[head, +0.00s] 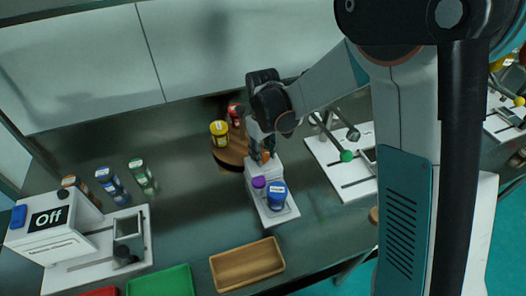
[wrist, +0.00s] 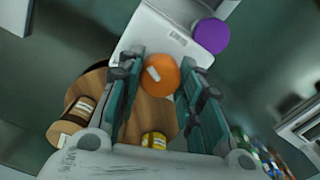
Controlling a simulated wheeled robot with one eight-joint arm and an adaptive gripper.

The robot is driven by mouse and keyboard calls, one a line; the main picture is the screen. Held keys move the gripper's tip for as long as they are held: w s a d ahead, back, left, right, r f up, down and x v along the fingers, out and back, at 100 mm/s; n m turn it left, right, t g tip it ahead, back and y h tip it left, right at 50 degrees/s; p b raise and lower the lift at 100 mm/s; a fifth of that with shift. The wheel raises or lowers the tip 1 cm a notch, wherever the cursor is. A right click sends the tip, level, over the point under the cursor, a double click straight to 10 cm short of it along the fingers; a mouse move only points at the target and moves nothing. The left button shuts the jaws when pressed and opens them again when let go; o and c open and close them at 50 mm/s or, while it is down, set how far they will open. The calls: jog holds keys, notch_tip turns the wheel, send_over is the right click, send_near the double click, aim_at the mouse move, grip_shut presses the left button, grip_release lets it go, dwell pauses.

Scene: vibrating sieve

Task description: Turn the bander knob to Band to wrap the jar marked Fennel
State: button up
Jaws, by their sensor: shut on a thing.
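The white bander (head: 284,211) stands mid-counter, with a blue-lidded jar (head: 277,194) upright on its front part. The jar's label is too small to read. A purple round part (head: 258,182) sits beside the jar; it also shows in the wrist view (wrist: 210,36). An orange round knob (wrist: 160,74) with a white mark is at the bander's back end. My gripper (wrist: 161,88) is shut on this knob, one finger on each side. In the head view, my gripper (head: 263,152) comes down over the knob from above and mostly hides it. No Band lettering is readable.
A wooden turntable (head: 228,157) with yellow (head: 219,132) and red (head: 235,113) jars stands behind. A white machine reading "Off" (head: 48,232) is at left, near several jars. A green-knobbed device (head: 346,156) is at right. Wooden (head: 247,264) and green (head: 160,282) trays lie in front.

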jog(key=n, duration=0.5)
jog(key=shift+n, duration=0.3)
jog(key=n, duration=0.5)
jog(key=shift+n, duration=0.3)
jog(key=o, duration=1.1)
jog(key=shift+c, duration=0.2)
notch_tip(320, 180, up, 12)
